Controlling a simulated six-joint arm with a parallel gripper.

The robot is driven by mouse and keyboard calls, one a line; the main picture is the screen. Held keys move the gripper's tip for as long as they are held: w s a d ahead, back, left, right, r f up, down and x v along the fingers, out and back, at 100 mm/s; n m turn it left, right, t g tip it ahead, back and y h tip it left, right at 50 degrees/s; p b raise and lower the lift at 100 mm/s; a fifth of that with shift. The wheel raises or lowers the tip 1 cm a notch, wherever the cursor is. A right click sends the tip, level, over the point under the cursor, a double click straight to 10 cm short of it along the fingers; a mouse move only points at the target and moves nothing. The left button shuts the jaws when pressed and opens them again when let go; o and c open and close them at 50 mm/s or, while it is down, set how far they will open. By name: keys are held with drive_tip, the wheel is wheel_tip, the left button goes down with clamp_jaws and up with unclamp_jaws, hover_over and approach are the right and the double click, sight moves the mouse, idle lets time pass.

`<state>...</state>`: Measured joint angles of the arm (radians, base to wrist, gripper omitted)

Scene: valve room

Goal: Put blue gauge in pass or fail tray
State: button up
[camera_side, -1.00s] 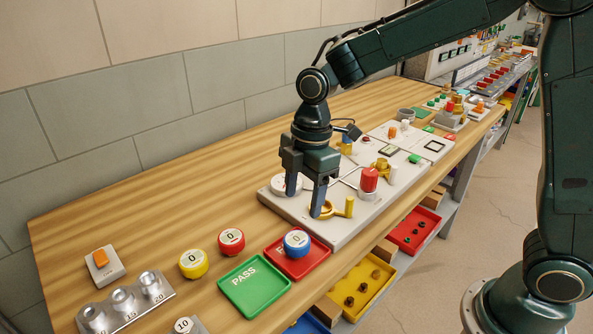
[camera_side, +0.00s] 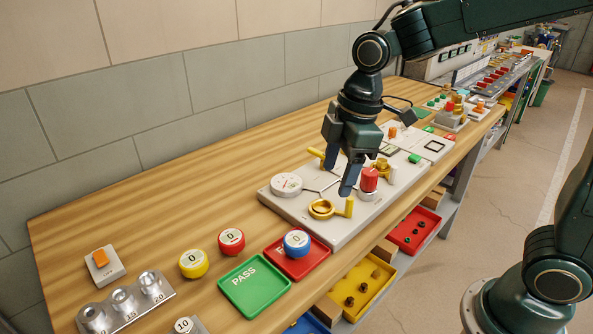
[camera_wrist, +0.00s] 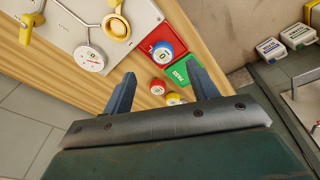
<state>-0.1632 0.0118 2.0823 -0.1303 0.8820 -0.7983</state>
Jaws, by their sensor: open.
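The blue gauge (camera_side: 297,242), with a white face reading 0, sits in the red tray (camera_side: 318,257) and covers much of its lettering. The green tray (camera_side: 254,284), marked PASS, is empty just left of the red one. My gripper (camera_side: 340,182) is open and empty above the grey valve board, up and to the right of the trays. In the wrist view the blue gauge (camera_wrist: 162,54) lies in the red tray (camera_wrist: 149,38), ahead of my fingers (camera_wrist: 164,88). The green tray (camera_wrist: 176,78) shows close to the right finger.
The valve board (camera_side: 310,232) carries a brass ring valve (camera_side: 322,208), a white dial (camera_side: 286,185) and a red knob (camera_side: 369,180). A red gauge (camera_side: 231,241) and a yellow gauge (camera_side: 193,263) stand left of the trays. A metal socket block (camera_side: 125,302) is at front left.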

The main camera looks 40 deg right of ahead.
drive_tip(key=s+d+r+m+t, duration=0.2)
drive_tip(key=s+d+m, duration=0.2)
drive_tip(key=s+m, duration=0.2)
drive_tip(key=s+d+r+m+t+h, duration=0.1)
drive_tip(key=s+d+m, duration=0.3)
drive_tip(key=s, duration=0.6)
drive_tip(key=shift+s+r+m+t, duration=0.2)
drive_tip(key=shift+r+m+t, duration=0.3)
drive_tip(key=shift+r+m, duration=0.45)
drive_tip(key=shift+f, duration=0.15)
